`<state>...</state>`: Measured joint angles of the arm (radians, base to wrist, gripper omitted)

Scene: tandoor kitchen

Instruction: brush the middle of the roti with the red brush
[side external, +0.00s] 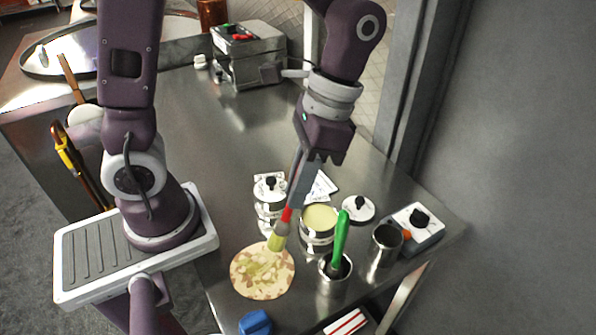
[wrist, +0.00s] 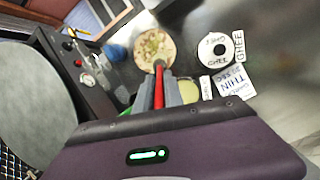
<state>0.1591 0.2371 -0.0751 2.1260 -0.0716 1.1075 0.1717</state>
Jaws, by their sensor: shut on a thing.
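The roti (side external: 252,283) lies flat on the steel counter, round and pale with brown spots and a yellowish patch near its middle. It also shows in the wrist view (wrist: 150,42). My gripper (side external: 291,207) is shut on the red brush (side external: 286,215), which hangs tilted with its yellow-green bristles down. The bristle end overlaps the upper right part of the roti in the side view; I cannot tell if it touches. In the wrist view the red handle (wrist: 159,88) runs between my fingers toward the roti, and the bristles are hard to make out.
An open tin of pale yellow ghee (side external: 320,217) and a cup (side external: 333,285) holding a green brush (side external: 341,238) stand right of the roti. A lidded tin (side external: 269,190), loose lid (side external: 359,208), empty cup (side external: 385,246) and blue object (side external: 255,322) are nearby.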

